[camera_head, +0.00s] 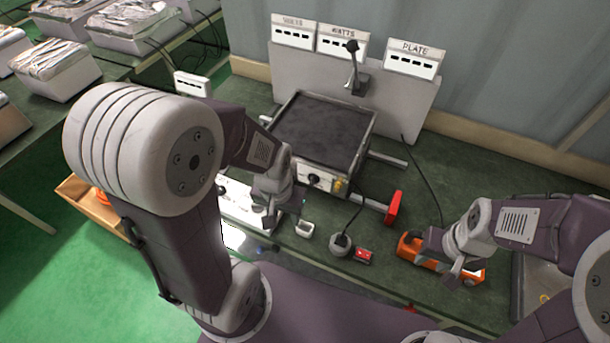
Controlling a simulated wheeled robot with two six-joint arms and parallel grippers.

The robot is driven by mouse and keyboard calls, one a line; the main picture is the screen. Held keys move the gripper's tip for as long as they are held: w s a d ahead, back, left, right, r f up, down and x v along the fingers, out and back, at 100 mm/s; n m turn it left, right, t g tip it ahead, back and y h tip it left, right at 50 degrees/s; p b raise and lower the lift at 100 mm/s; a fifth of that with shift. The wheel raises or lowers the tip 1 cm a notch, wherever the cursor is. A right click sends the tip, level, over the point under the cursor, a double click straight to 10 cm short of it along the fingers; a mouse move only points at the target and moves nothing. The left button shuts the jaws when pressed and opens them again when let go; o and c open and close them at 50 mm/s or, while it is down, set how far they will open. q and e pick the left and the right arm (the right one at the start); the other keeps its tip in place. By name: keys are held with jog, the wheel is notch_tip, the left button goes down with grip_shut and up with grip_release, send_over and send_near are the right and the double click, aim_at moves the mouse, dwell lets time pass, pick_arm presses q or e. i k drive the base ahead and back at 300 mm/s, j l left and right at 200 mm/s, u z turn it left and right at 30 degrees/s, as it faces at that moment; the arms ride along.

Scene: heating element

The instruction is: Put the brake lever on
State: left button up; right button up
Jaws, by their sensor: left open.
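No part is labelled as the brake lever. A black lever with a round knob (352,48) stands upright on a small grey bracket (358,86) behind the heating element. A red handle (393,208) sits at the end of a rail at the front right of the element. The heating element (322,130) is a square, dark-topped box. My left gripper (269,217) is open at the box's front left corner, away from both parts; its arm hides some of the bench. My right gripper (465,272) is over an orange tool (418,252); its jaw gap is unclear.
Labelled panels for volts (293,33), watts (343,42) and plate (413,59) top a grey backboard (300,72). A round grey socket (340,245) and small red item (363,256) lie in front. Cables cross the green bench (450,165), which has free room at right.

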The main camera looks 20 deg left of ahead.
aim_at(274, 249)
jog(key=k+j+u, duration=0.1)
jog(key=j+u, duration=0.55)
jog(key=u, duration=0.2)
